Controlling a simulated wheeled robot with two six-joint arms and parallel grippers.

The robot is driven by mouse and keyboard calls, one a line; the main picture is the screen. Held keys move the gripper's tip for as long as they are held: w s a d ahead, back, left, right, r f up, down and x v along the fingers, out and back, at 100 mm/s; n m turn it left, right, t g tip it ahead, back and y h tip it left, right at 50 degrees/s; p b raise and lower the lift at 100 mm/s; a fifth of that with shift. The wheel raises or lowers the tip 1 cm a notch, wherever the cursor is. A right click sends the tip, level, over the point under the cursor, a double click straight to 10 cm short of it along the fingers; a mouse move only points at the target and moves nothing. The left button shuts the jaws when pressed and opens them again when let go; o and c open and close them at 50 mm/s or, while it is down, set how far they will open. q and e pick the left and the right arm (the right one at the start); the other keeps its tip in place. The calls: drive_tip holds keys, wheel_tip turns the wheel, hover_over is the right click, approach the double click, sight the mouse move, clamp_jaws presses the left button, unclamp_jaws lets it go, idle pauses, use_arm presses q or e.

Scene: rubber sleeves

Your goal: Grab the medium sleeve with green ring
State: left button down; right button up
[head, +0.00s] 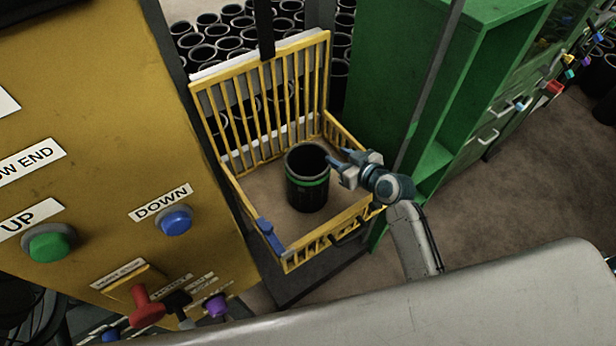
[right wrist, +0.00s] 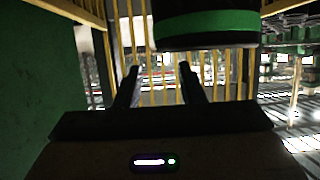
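The black sleeve with a green ring (head: 308,186) stands upright on the floor of the yellow cage (head: 330,47), its open top facing up. Its green band and dark wall also show at the top of the right wrist view (right wrist: 208,26). My right gripper (head: 334,158) reaches in from the right over the cage's side, with its fingertips close to the sleeve's right rim. In the right wrist view its two fingers (right wrist: 159,75) are apart with nothing between them. The sleeve lies right of and beyond the fingers there. I cannot tell whether they touch it. My left gripper is not in view.
A yellow control panel (head: 95,110) with a green UP button (head: 50,243) and blue DOWN button (head: 174,220) stands left. A green cabinet (head: 395,75) stands close behind my right gripper. Several black sleeves (head: 215,40) fill the area behind the cage. Brown floor lies open at right.

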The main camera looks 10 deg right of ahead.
sight(328, 153)
drive_tip(key=p+x, duration=0.1)
drive_tip(key=x, duration=0.1)
drive_tip(key=p+x, duration=0.1)
drive_tip(key=x, duration=0.2)
drive_tip(key=shift+f, duration=0.25)
drive_tip(key=shift+w+a+f, duration=0.15)
drive_tip(key=shift+f, duration=0.05)
drive_tip(key=shift+c, duration=0.3)
clamp_jaws()
drive_tip(key=shift+f, duration=0.15)
idle(0.6)
